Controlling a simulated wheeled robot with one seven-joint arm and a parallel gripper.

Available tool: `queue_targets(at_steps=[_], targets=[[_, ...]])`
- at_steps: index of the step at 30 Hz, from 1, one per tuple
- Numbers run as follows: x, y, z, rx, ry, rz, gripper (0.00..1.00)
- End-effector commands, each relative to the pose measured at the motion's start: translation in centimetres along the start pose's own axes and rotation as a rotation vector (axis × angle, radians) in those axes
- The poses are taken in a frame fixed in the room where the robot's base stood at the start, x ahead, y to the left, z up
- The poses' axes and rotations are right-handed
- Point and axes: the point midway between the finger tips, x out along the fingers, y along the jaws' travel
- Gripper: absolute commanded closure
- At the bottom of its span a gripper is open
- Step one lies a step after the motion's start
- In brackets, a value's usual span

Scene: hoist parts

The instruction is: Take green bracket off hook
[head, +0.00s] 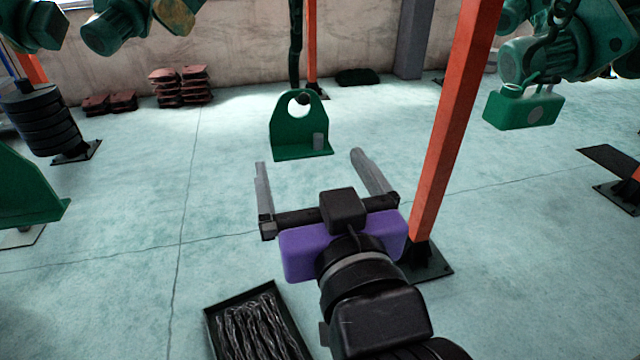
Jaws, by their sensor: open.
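The green bracket (284,132) hangs in the upper middle of the head view. It has an upright plate with a round hole and a flat foot. The dark hook (295,55) comes down from above, and its lower end shows at the bracket's hole. My gripper (308,165) is in front of and below the bracket. Its two grey fingers are wide apart with nothing between them. The fingers point toward the bracket, and no contact shows. The exact gap in depth is hard to tell.
An orange post (455,120) stands close to my gripper's right. A black tray of chains (212,330) lies on the floor below left. Green hoist machinery (530,60) hangs at upper right. Another green part (25,190) is at the left edge. Floor between is clear.

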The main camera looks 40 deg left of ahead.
Motion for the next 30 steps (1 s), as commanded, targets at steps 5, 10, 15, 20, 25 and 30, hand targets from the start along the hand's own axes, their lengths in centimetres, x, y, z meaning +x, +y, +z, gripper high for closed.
queue_targets(at_steps=[5,10,15,20,25,30], targets=[[2.0,0.0,0.1,0.000,0.001,0.000,0.02],[3.9,0.0,0.1,-0.001,0.001,0.000,0.02],[5.6,0.0,0.1,-0.001,0.001,0.001,0.02],[6.9,0.1,0.1,0.000,0.001,0.002,0.02],[7.7,0.1,0.0,0.000,0.001,0.002,0.02],[7.9,0.1,0.0,0.000,0.000,0.001,0.02]])
